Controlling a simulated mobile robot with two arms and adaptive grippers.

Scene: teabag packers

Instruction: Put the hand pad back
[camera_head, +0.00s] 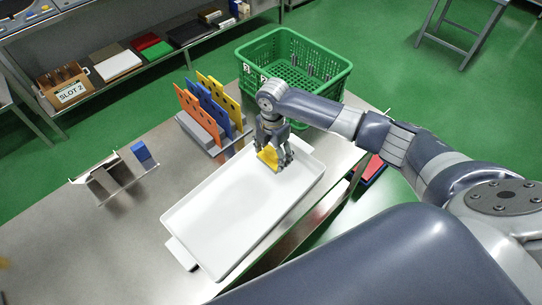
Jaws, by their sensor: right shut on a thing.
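My right gripper (273,157) is over the far end of a white tray (203,255). It is shut on a small yellow piece, which looks like the hand pad (268,156). The fingers hide part of the pad. I cannot tell whether the pad touches the tray. A small metal rack (103,185) stands on the table at the left, with a blue block (140,151) at its right end. My left gripper is not in view.
A holder with orange (196,117), blue and yellow upright boards stands behind the tray. A green crate (318,98) is at the back right. The table's front left is clear.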

